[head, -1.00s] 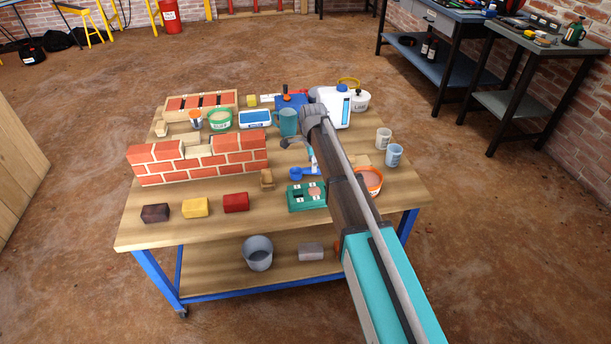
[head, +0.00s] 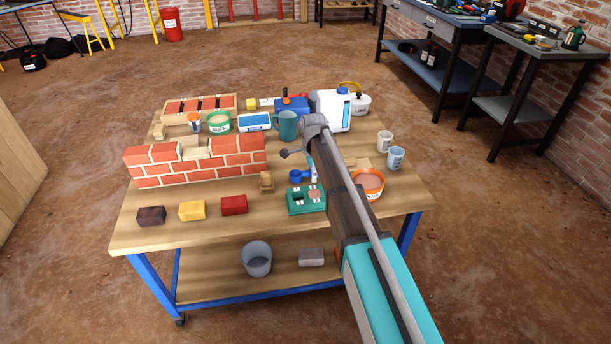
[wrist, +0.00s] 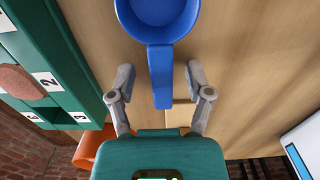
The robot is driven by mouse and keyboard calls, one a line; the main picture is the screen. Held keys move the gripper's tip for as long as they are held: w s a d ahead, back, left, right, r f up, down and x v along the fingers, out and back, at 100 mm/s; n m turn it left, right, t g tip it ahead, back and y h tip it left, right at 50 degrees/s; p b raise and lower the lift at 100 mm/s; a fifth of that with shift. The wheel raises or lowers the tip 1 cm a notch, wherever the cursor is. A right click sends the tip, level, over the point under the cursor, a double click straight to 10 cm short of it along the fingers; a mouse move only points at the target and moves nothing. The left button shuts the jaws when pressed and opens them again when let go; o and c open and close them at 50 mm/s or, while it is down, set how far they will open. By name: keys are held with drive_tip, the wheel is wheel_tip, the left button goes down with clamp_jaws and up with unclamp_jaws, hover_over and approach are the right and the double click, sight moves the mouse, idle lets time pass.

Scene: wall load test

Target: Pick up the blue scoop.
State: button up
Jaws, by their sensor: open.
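The blue scoop (head: 296,176) lies on the wooden table (head: 190,238), left of my arm in the head view. In the wrist view the scoop (wrist: 158,22) has its round bowl at the top edge, partly cut off. Its straight handle points down between the two grey fingers of my gripper (wrist: 160,74). The fingers are open, one on each side of the handle, with a visible gap on both sides. In the head view my arm hides most of the gripper and the handle's end.
A green numbered tray (head: 299,208) stands close by the scoop; it also shows left in the wrist view (wrist: 55,60). An orange-rimmed tub (head: 368,183) is right of my arm. A brick wall model (head: 195,165) and teal mug (head: 286,125) stand farther off.

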clamp_jaws()
drive_tip(key=shift+r, duration=0.2)
idle(0.4)
wheel_tip(320, 180, up, 3)
drive_tip(key=p, duration=0.3)
drive_tip(key=s+d+r+p, duration=0.1)
drive_tip(key=s+r+p, duration=0.8)
drive_tip(key=s, duration=0.5)
drive_tip(key=shift+d+r+p, duration=0.3)
drive_tip(key=shift+d+p, duration=0.05)
drive_tip(key=shift+p, duration=0.15)
